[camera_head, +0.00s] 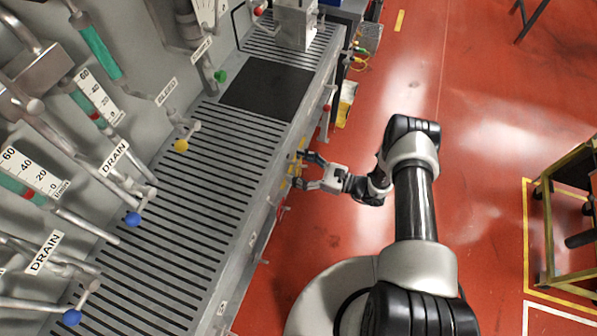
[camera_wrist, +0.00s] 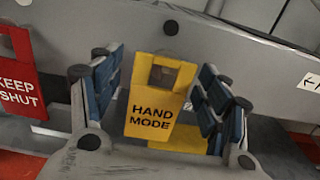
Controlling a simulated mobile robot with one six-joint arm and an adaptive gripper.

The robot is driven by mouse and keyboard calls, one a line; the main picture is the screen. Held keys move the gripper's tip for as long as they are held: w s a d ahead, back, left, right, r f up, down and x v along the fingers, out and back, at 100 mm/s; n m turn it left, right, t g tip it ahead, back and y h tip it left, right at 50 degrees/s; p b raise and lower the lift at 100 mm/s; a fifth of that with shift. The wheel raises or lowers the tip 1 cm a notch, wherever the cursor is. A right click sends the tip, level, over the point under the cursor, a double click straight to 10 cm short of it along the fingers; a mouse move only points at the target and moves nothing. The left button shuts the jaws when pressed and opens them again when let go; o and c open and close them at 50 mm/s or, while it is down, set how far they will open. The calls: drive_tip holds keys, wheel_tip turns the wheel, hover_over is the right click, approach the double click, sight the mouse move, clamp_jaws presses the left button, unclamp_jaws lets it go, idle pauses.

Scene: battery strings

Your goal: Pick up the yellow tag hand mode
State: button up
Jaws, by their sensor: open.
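The yellow tag (camera_wrist: 151,112) reads "HAND MODE" and has a square opening near its top. In the wrist view it hangs upright, slightly tilted, in front of the grey panel edge. My gripper (camera_wrist: 158,98) is open, with one blue-padded finger on each side of the tag. A gap shows between the tag and each finger. In the head view my gripper (camera_head: 300,171) is at the front edge of the slatted bench, where small yellow patches show between and beside the fingers; the lettering cannot be read there.
A red tag (camera_wrist: 20,75) reading "KEEP SHUT" hangs left of the yellow tag. Another yellow piece (camera_wrist: 185,138) shows behind the yellow tag. The slatted bench (camera_head: 215,190) with pipes and valves lies left of my arm.

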drive_tip(key=shift+c, duration=0.6)
drive_tip(key=c, duration=0.9)
drive_tip(key=shift+o, duration=0.2)
drive_tip(key=shift+r, duration=0.15)
